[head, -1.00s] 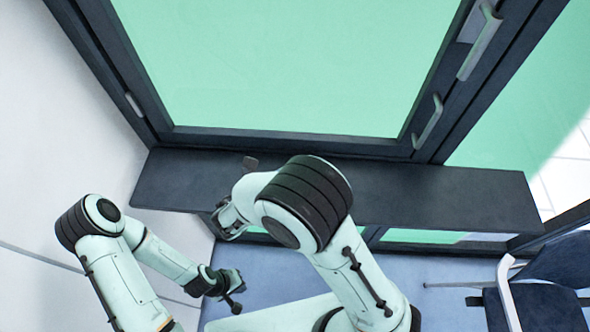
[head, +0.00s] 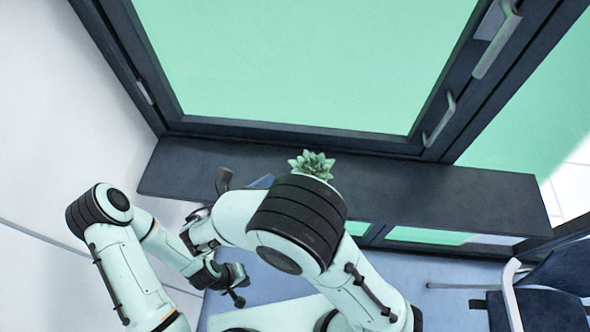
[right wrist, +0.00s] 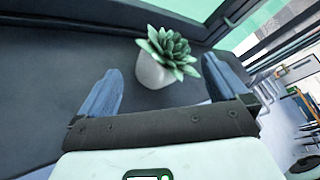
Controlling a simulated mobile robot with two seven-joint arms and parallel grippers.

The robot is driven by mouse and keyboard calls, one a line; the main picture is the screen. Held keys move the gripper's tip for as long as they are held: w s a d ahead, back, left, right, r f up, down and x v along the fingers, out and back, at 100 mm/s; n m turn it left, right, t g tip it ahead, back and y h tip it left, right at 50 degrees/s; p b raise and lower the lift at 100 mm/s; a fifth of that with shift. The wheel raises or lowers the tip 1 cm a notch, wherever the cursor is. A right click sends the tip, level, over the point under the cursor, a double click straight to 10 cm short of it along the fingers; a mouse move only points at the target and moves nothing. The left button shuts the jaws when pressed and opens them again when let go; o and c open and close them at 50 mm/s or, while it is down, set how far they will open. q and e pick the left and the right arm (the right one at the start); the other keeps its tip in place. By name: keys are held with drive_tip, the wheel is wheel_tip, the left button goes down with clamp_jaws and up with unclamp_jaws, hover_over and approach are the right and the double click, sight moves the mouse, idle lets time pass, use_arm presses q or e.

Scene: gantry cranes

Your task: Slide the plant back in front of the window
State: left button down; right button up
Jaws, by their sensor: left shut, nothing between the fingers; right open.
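The plant, a green succulent (head: 312,163) in a white pot (right wrist: 153,72), stands on the dark window sill (head: 420,190). In the head view my right arm hides its pot. My right gripper (right wrist: 160,64) is open, with blue-grey fingers. In the right wrist view the plant shows between and beyond its fingertips, and I see no contact. In the head view the right gripper (head: 243,182) is over the sill, left of the plant, partly hidden by its arm. My left gripper (head: 235,283) is shut and empty, below the sill and away from the plant.
The large window (head: 290,70) rises behind the sill in a dark frame with handles (head: 440,120) at right. A white wall (head: 50,130) bounds the left. A dark chair (head: 545,285) stands lower right. The sill right of the plant is clear.

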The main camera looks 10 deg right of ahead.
drive_tip(key=shift+v, duration=2.35)
